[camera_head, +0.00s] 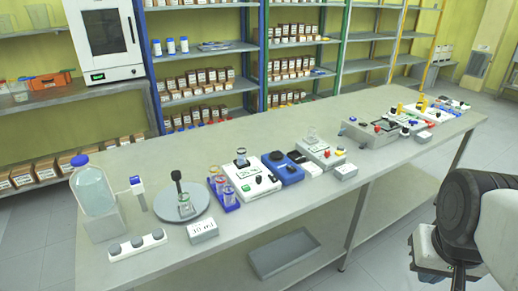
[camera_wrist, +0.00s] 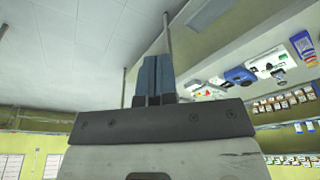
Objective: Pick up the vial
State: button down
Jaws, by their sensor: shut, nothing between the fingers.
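Several small clear vials (camera_head: 229,194) with coloured contents or caps stand upright in a blue rack (camera_head: 231,207) on the long bench, right of a round grey plate. They are small, and I cannot tell one from another clearly. My gripper (camera_wrist: 157,60) shows in the wrist view with its two blue-grey fingers together, shut and empty. It points away from the bench items, which appear tilted at the right of that view. In the head view my arm is at the right edge, well apart from the rack; the fingertips are not clear there.
On the bench (camera_head: 150,160), a large bottle (camera_head: 94,190) stands at the left. A glass vessel (camera_head: 185,205) under a dark-headed stand sits on the round plate (camera_head: 181,212). White instruments (camera_head: 252,181) and a blue device (camera_head: 283,168) stand right of the rack. Shelves line the back.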

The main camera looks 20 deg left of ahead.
jog(key=c, duration=1.8)
grip_release()
jog(key=o, duration=1.2)
jog(key=shift+o, duration=0.2)
jog(key=w+a+r+n, duration=0.2)
jog(key=w+a+r, duration=0.15)
jog(key=w, duration=0.55)
jog(key=w+a+r+n, duration=0.2)
jog(key=w+a, duration=0.2)
jog(key=w, duration=0.6)
jog(key=n+g, duration=0.3)
jog(key=n, duration=0.7)
send_over(244, 154)
jog(key=w, duration=0.1)
notch_tip(244, 154, down, 18)
jog(key=shift+w+a+r, duration=0.1)
jog(key=shift+a+r, duration=0.05)
jog(key=shift+a, duration=0.3)
